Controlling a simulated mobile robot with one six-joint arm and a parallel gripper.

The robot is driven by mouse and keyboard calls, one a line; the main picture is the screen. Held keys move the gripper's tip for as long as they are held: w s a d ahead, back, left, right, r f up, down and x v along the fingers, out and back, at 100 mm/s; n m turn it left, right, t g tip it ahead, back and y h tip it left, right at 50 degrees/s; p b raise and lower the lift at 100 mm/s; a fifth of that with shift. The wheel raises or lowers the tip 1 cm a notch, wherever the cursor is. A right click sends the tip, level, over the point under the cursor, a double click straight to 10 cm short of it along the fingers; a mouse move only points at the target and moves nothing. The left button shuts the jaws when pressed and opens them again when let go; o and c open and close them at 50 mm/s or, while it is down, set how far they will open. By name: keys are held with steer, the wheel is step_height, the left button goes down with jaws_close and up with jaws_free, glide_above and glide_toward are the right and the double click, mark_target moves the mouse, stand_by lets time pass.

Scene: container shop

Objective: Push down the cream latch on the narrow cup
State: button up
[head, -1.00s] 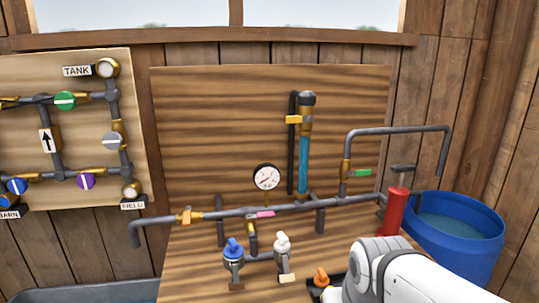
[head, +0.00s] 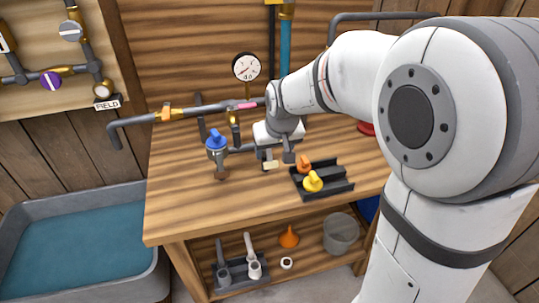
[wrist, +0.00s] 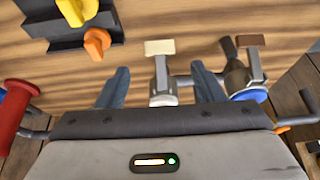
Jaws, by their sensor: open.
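The cream latch (head: 271,165) is a small flat tab at the front of the workbench fittings. In the wrist view the cream latch (wrist: 160,47) sits on a grey stem (wrist: 161,72) below a white-topped fitting (wrist: 163,100), probably the narrow cup. My gripper (head: 277,154) hangs over this fitting and hides most of it in the head view. In the wrist view my gripper (wrist: 161,86) is open, with one finger on each side of the stem. The latch shows just past the fingertips; contact cannot be told.
A blue-topped fitting (head: 217,143) with a brown latch (wrist: 250,40) stands beside it. A black tray (head: 325,185) holds orange (head: 304,164) and yellow (head: 313,182) pieces. A pipe (head: 180,115) and gauge (head: 246,67) are behind. Bare bench (head: 185,205) lies at front left.

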mark_target(271, 164)
steer(key=x, duration=0.7)
steer(key=shift+s, duration=0.1)
steer(key=shift+c, duration=0.4)
